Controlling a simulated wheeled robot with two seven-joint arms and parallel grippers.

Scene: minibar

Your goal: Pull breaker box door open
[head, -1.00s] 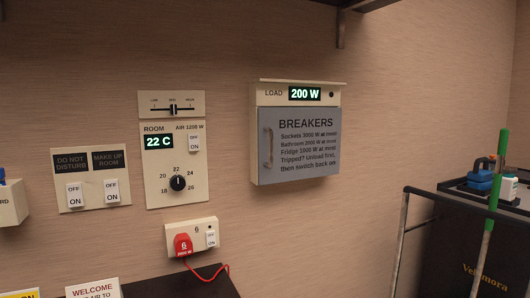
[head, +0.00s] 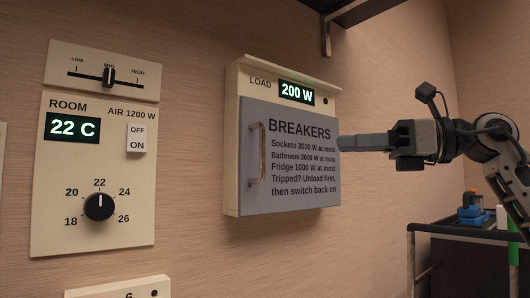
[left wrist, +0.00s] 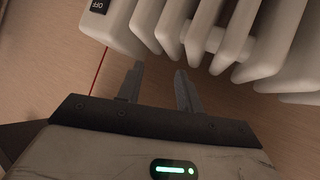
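The breaker box (head: 232,85) is a cream box on the wall in the head view. Its grey door (head: 290,203) is closed and carries the printed word BREAKERS. An upright metal handle (head: 254,153) sits at the door's left side, with nothing touching it. My right gripper (head: 342,143) comes in from the right, its fingertips at the door's right edge in the picture; I cannot tell whether they touch. Its fingers show edge-on as one grey block. My left gripper (left wrist: 160,82) shows only in the left wrist view, with its fingers apart and nothing between them.
A room control panel (head: 62,200) with a dial and switch is left of the box. A dark shelf (head: 350,12) hangs above. A cart (head: 440,229) stands at the lower right. A white ribbed object (left wrist: 150,22) is close to my left fingers in the left wrist view.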

